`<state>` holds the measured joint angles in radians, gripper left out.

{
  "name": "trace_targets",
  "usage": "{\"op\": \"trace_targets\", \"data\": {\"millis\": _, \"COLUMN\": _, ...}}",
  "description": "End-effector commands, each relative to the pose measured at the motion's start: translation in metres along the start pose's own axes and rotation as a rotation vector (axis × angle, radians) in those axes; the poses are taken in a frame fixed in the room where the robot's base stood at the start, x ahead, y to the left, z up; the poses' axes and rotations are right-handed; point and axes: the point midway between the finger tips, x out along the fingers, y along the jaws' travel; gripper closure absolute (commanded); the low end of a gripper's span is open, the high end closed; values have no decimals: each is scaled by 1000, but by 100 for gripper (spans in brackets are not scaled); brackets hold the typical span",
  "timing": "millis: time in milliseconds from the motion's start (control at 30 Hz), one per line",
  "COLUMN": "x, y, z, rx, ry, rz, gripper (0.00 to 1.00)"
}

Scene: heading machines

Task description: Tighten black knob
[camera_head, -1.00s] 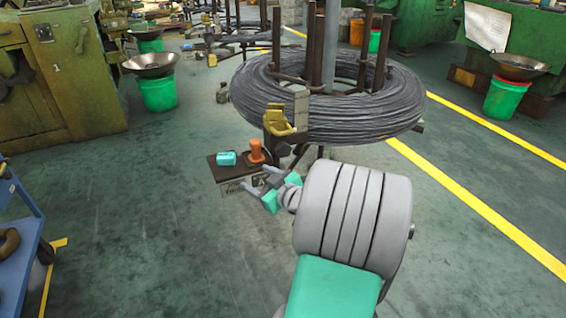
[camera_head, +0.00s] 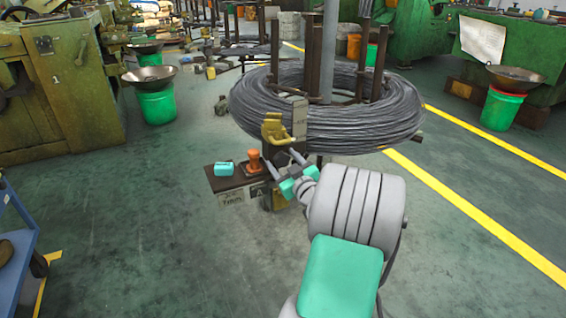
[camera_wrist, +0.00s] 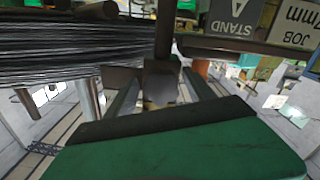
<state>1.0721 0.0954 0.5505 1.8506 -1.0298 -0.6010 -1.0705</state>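My gripper (camera_head: 279,157) is at the stand under the wire coil, its two fingers apart and pointing toward the stand's front. In the wrist view, the fingers (camera_wrist: 160,82) stand on either side of a dark post with a dark, blocky end (camera_wrist: 160,68). This may be the black knob, but its shape is partly hidden and I cannot tell whether the fingers touch it. In the head view, the gripper covers this spot and I cannot make out the knob clearly.
The wire coil (camera_head: 330,125) hangs just above my gripper. A yellow part (camera_head: 274,130) sits above. A blue cart (camera_head: 14,250) is at left; the floor between is clear.

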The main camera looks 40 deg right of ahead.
Motion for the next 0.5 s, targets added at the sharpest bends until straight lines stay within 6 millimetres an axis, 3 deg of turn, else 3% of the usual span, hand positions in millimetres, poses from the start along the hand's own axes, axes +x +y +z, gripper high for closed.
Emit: {"op": "trace_targets", "data": {"millis": 500, "x": 0, "y": 0, "z": 0, "rx": 0, "ry": 0, "rz": 0, "gripper": 81}}
